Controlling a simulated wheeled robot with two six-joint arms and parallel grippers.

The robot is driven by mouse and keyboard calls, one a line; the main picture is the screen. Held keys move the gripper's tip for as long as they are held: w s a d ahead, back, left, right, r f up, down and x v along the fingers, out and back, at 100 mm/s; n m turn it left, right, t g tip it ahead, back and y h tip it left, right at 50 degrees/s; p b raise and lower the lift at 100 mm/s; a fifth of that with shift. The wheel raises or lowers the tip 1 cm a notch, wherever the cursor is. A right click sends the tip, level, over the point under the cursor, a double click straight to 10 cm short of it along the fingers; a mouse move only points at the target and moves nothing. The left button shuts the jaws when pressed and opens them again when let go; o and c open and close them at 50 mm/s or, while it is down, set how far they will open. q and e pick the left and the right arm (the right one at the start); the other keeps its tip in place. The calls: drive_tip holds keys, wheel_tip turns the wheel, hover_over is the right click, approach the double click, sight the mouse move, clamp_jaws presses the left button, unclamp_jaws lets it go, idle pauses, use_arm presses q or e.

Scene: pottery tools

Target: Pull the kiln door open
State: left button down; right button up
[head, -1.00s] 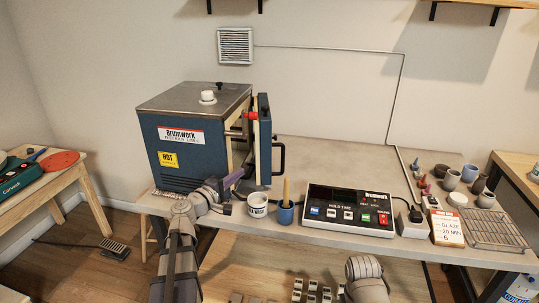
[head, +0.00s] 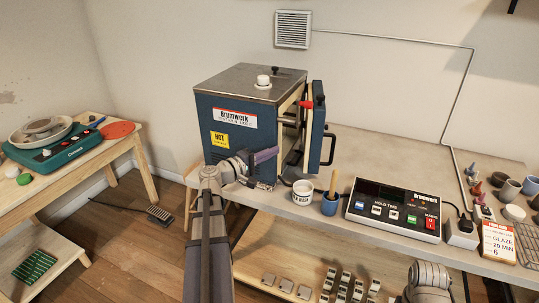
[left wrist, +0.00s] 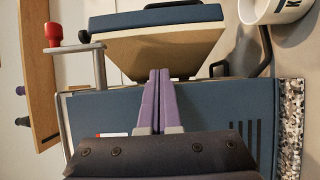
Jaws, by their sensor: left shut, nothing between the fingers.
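The blue kiln (head: 222,165) stands on the workbench with its door (head: 317,130) standing partly open on its right side. A black handle (head: 329,150) is on the door's outer face. My left gripper (head: 277,152) is beside the kiln's front right edge, near the gap. In the left wrist view, my purple fingers (left wrist: 159,72) are shut and empty. Their tips point at the door's cream inner lining (left wrist: 135,48) and overlap its lower edge there; I cannot tell whether they touch. My right gripper is out of view.
A red-knobbed rod (head: 306,104) spans the kiln's upper gap. A side table (head: 148,147) with a pottery wheel is at left.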

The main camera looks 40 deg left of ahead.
use_arm(q)
drive_tip(key=w+d, duration=0.5)
drive_tip(key=w, duration=0.2)
drive_tip(key=shift+w, duration=0.2)
drive_tip(key=w+d, duration=1.4)
drive_tip(key=d, duration=0.1)
drive_tip(key=shift+w+d, duration=0.2)
drive_tip(key=shift+w, duration=0.05)
